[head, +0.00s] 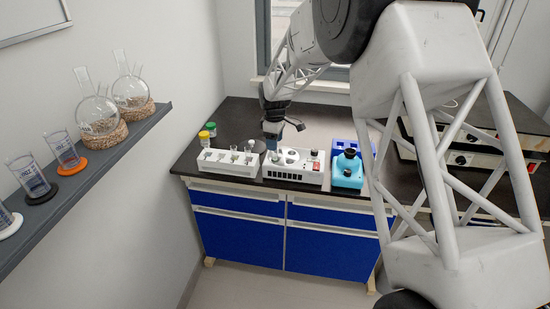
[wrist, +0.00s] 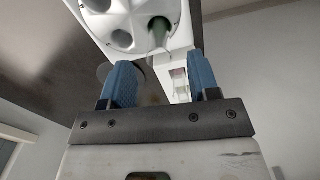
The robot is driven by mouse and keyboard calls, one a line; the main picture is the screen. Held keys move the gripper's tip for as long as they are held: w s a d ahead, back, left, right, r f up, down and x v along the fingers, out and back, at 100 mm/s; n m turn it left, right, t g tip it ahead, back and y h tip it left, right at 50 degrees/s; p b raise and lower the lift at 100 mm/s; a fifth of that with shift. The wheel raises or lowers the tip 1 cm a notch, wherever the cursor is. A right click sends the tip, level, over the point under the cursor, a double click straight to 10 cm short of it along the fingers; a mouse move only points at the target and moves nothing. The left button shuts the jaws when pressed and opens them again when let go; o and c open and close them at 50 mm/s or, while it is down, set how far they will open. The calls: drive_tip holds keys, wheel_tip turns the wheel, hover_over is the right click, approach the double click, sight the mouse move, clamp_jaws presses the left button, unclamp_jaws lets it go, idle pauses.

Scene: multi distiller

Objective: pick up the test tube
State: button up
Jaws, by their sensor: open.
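My gripper (wrist: 160,64) is open, with its two blue fingers apart and nothing visible held between them. In the head view my gripper (head: 272,138) hangs just above the counter, at the gap between a white rack (head: 228,166) and a white device with round openings (head: 291,168). A greenish translucent tube (wrist: 160,32) shows in one opening of the white device (wrist: 93,22) in the wrist view, beyond the fingertips. Small clear tubes (head: 234,151) stand in the white rack. I cannot tell which one is the task's test tube.
A blue device (head: 348,172) stands right of the white one. Jars with yellow (head: 204,137) and green lids stand behind the rack. The dark counter (head: 235,112) is clear at the back left. A wall shelf (head: 95,165) holds flasks and beakers.

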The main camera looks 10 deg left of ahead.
sight(275, 154)
drive_tip(key=shift+f, duration=0.55)
drive_tip(key=shift+d+f, duration=0.1)
drive_tip(key=shift+f, duration=2.5)
clamp_jaws()
drive_tip(key=shift+r, duration=5)
